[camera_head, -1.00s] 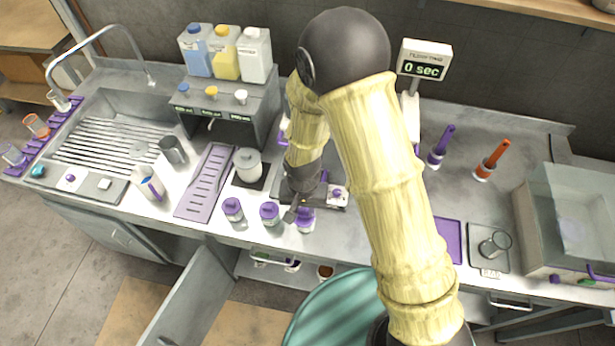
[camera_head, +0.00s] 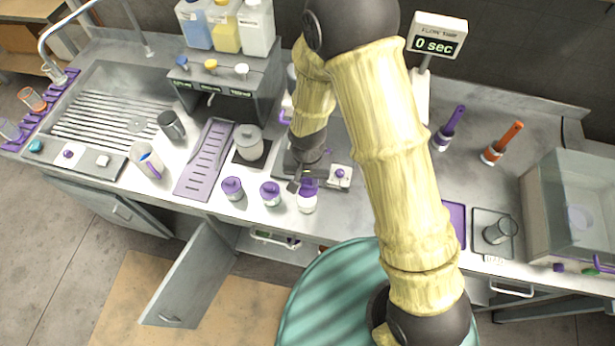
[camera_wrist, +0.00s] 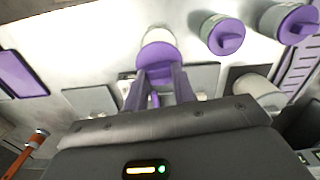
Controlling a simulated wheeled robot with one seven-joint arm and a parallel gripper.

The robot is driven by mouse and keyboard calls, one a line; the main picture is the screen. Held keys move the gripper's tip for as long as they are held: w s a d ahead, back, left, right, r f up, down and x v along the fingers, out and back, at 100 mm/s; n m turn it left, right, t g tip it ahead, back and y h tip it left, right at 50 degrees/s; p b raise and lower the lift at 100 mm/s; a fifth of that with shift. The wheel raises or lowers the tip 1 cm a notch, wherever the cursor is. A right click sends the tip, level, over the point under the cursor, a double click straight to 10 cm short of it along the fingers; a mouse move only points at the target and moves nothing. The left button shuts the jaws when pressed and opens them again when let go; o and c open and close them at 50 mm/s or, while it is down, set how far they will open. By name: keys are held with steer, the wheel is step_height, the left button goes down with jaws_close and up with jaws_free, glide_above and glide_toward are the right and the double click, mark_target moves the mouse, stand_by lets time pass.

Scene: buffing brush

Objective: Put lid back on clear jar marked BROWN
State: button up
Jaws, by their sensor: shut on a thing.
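My gripper (camera_wrist: 158,92) is shut on a purple lid (camera_wrist: 157,58), with the fingers on either side of its handle. It is over the rightmost of the front jars, a pale clear jar (camera_head: 307,203). In the wrist view the jar's whitish rim (camera_wrist: 158,34) shows just beyond the lid. I cannot tell whether the lid is seated on the jar or slightly above it. My gripper also shows in the head view (camera_head: 296,186), partly hiding the lid. The jar's marking is not readable.
Two similar jars with purple lids stand to its left, a middle one (camera_head: 270,194) and a left one (camera_head: 232,189). A small device with a purple knob (camera_head: 340,176) is close on the right. The counter's front edge is near. A cabinet door (camera_head: 190,276) hangs open below.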

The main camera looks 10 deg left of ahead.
steer(key=shift+f+b, duration=0.5)
steer(key=shift+f, duration=0.45)
steer(key=shift+s+a+f+b, duration=0.1)
steer(key=shift+s+f+b, duration=0.05)
steer(key=shift+f+b, duration=0.4)
step_height(320, 180, down, 2)
steer(key=shift+f+b, duration=0.15)
steer(key=shift+b, duration=0.6)
steer(key=shift+f, duration=0.15)
stand_by(0.6)
steer(key=o, duration=1.5)
